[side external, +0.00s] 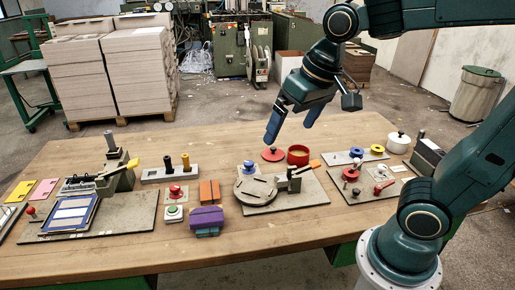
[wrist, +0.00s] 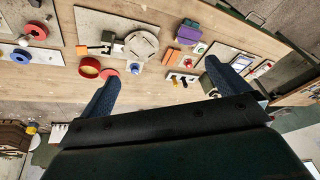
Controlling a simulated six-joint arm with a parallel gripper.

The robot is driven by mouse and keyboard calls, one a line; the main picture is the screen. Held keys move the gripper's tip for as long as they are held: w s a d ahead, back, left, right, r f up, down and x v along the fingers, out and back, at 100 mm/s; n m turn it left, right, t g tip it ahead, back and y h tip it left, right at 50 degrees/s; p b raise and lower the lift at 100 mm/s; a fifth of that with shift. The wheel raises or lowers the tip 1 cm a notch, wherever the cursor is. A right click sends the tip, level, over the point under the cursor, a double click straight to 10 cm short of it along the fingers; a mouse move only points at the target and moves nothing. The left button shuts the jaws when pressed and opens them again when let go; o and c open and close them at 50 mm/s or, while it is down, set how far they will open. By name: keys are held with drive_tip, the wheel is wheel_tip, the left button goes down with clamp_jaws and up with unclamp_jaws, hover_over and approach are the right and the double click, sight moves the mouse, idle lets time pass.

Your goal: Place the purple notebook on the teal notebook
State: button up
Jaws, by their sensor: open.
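The purple notebook (side external: 207,216) looks like a thick purple block near the front middle of the table; it also shows in the wrist view (wrist: 190,24). A narrow blue-teal edge, perhaps the teal notebook (side external: 207,233), shows directly below its front. My gripper (side external: 293,122) is open and empty, high above the back of the table and well apart from both. Its two blue fingers (wrist: 160,76) are spread wide in the wrist view.
An orange block (side external: 209,192) stands just behind the purple one. A green button box (side external: 173,213) is to its left, and a board with a round grey disc (side external: 255,190) to its right. A red ring (side external: 298,155) stands below my gripper. Bare wood lies along the front edge.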

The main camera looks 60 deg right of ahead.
drive_tip(key=s+d+f+n+t, duration=0.1)
drive_tip(key=s+n, duration=0.1)
drive_tip(key=s, duration=0.6)
drive_tip(key=shift+s+d+n+t, duration=0.15)
drive_tip(key=shift+s+n+t, duration=0.15)
